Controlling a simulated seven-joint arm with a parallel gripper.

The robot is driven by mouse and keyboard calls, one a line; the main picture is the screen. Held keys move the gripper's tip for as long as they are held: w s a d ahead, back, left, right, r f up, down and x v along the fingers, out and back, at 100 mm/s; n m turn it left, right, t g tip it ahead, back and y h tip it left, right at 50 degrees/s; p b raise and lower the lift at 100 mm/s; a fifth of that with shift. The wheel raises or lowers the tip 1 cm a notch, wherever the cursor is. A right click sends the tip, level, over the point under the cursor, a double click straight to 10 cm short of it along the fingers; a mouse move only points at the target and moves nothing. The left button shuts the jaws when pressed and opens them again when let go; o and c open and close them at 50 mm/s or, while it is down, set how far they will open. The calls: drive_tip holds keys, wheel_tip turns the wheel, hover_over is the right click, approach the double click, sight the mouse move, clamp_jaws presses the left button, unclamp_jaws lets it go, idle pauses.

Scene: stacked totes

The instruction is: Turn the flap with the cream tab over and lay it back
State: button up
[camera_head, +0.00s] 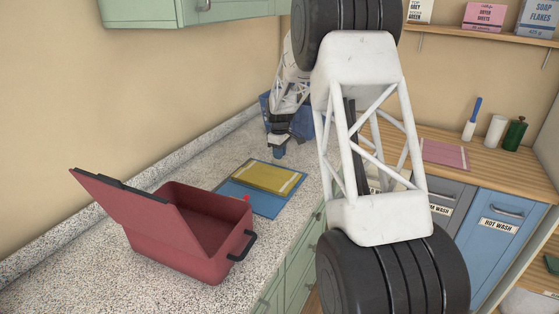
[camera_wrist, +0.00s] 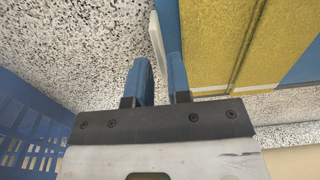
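A flat yellow panel (camera_head: 264,178) with a white stripe lies on a blue sheet (camera_head: 237,194) on the speckled counter. In the wrist view the yellow panel (camera_wrist: 215,45) and a blue strip (camera_wrist: 170,25) fill the upper right. A narrow cream tab (camera_wrist: 157,42) sticks out at the blue edge. My gripper (camera_head: 279,153) is at the far end of the panel; its blue fingers (camera_wrist: 159,62) are apart in the wrist view. The tab's near end shows in the gap between them. I cannot tell whether either finger touches it.
A red tote (camera_head: 180,249) with its lid (camera_head: 140,206) tilted up stands at the near left. A blue crate (camera_head: 265,104) is behind my gripper, and its slotted wall (camera_wrist: 28,125) shows at left in the wrist view. Bare counter (camera_head: 190,165) lies left of the panel.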

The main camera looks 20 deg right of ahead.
drive_tip(key=shift+f, duration=1.55)
clamp_jaws()
